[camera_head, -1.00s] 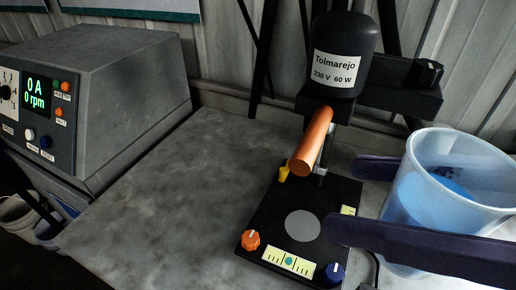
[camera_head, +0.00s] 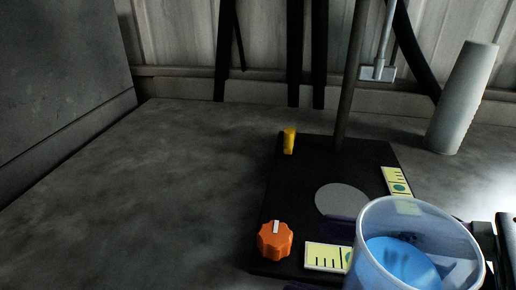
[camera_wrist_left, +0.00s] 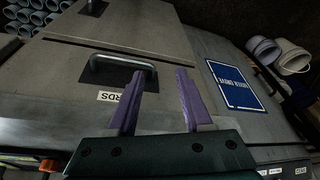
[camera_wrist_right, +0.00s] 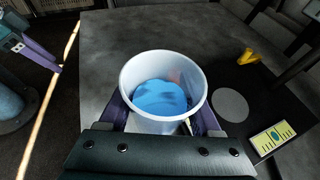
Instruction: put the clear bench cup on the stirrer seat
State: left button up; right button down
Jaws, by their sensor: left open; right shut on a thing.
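The clear bench cup (camera_head: 425,224), a see-through tub with blue contents, is at the lower right of the head view. My right gripper (camera_wrist_right: 160,115) is shut on it, one purple finger on each side, and the cup looks upright. The stirrer seat, a grey disc (camera_head: 342,201) on a black base plate (camera_head: 300,188), is bare. It also shows right of the cup in the right wrist view (camera_wrist_right: 231,105). The cup hides the plate's front right corner; its height above it is hard to tell. My left gripper (camera_wrist_left: 159,84) is open and empty, facing grey cabinet fronts.
An orange knob (camera_head: 275,240) and a yellow peg (camera_head: 289,141) stand on the plate's left side. A dark upright rod (camera_head: 352,80) rises behind the disc. A pale tapered cylinder (camera_head: 463,97) stands at back right. The bench (camera_head: 150,200) left of the plate is clear.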

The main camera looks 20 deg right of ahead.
jog(key=w+d+b, duration=0.1)
jog(key=w, duration=0.1)
jog(key=w+d+b, duration=0.1)
jog(key=w+b, duration=0.1)
jog(key=w+d+b, duration=0.1)
jog(key=w, duration=0.1)
jog(key=shift+d+f, duration=0.35)
jog(key=shift+f, duration=0.05)
send_over(323, 195)
jog(key=shift+r, duration=0.35)
jog(key=shift+f+b, duration=0.45)
jog(key=shift+f, duration=1.25)
jog(key=shift+f, duration=0.1)
jog(key=shift+c, duration=0.4)
grip_release()
jog(key=v, duration=1)
jog(key=shift+s+d, duration=0.2)
jog(key=shift+v, duration=0.75)
